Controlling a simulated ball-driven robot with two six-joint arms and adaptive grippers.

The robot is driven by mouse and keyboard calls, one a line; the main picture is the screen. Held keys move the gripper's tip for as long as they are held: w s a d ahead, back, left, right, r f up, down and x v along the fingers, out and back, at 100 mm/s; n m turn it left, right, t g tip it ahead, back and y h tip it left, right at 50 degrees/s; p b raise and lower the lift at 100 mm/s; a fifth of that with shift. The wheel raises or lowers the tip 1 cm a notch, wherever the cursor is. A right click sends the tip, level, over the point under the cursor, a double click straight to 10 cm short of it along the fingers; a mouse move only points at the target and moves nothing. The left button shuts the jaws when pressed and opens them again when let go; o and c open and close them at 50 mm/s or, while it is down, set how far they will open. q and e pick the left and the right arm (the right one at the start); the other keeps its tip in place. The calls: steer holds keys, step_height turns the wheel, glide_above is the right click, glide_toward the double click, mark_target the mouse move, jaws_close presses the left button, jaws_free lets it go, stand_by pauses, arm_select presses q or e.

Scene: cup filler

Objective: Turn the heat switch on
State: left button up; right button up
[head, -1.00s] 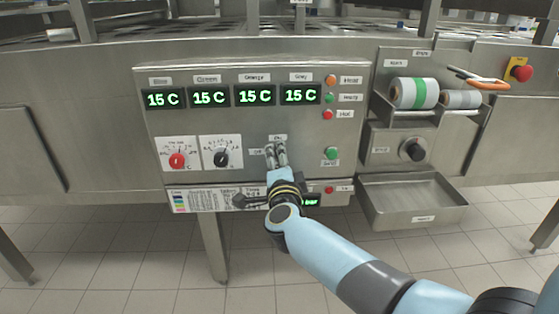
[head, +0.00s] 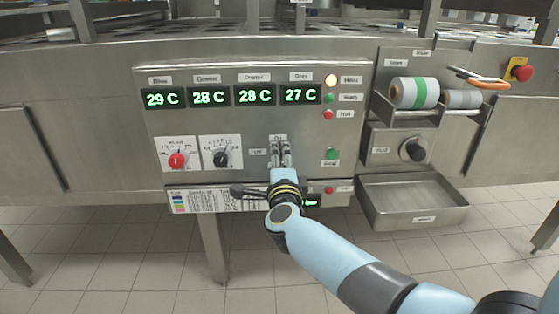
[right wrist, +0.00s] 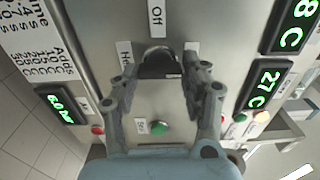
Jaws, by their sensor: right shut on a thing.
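The heat switch (right wrist: 158,62) is a dark rotary knob on the steel control panel (head: 300,200). In the right wrist view it sits between my fingers, below a label reading "Off", with more labels at its sides. My right gripper (head: 280,150) is shut on it; in the right wrist view the two fingers (right wrist: 160,90) flank the knob. In the head view the fingers hide most of the switch. My left gripper is not in view.
Four green displays, such as the leftmost (head: 162,98), read 29, 28, 28 and 27 C. Red (head: 176,160) and black (head: 221,159) dials sit to the left. A green button (head: 331,154) is close right of my gripper. A steel tray (head: 412,219) projects at right.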

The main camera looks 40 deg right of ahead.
steer(key=o, duration=1.1)
steer(key=shift+f, duration=0.1)
steer(key=shift+o, duration=0.3)
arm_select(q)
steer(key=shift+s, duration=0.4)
arm_select(e)
steer(key=v, duration=1.2)
steer(key=shift+s+d, duration=0.1)
